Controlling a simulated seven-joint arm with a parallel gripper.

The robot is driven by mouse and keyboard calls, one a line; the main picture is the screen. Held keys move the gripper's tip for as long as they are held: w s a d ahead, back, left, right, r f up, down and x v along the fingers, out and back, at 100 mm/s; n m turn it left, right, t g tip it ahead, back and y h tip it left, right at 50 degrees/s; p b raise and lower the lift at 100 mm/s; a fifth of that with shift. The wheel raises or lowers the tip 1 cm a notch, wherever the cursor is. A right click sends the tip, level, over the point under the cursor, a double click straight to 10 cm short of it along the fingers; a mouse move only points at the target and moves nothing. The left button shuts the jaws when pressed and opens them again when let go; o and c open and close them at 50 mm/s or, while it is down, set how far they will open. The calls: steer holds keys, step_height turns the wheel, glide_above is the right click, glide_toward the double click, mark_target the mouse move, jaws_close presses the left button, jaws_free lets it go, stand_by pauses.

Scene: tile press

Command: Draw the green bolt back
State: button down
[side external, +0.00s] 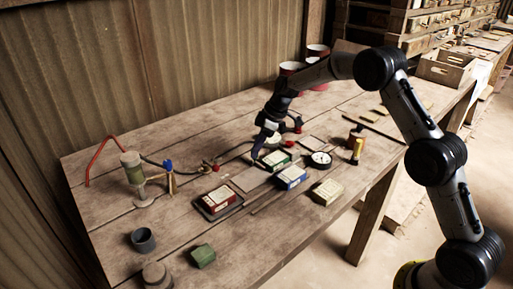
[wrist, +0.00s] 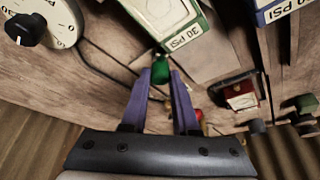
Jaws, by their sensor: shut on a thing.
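My gripper (wrist: 161,77) has two purple fingers, shut on the bolt. In the side view my gripper (side external: 257,153) points down at the left of the green box (side external: 277,160). The bolt is too small to make out there, and the fingers cover its place. I cannot tell how far the bolt is drawn.
A blue box (side external: 291,178), a red box on a tray (side external: 219,201) and a pale box (side external: 327,192) stand nearby. A round dial (side external: 320,159) is to the right. Red-and-white cups (side external: 290,69) stand behind. The table's front left has a grey cup (side external: 143,240) and a green block (side external: 203,256).

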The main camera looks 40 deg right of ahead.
steer(key=shift+w, duration=0.1)
steer(key=shift+w+r, duration=0.1)
steer(key=shift+w, duration=2.1)
steer(key=c, duration=0.7)
jaws_free()
steer(key=shift+o, duration=0.2)
steer(key=v, duration=1.3)
steer(key=shift+r, duration=0.35)
steer(key=shift+s, duration=0.15)
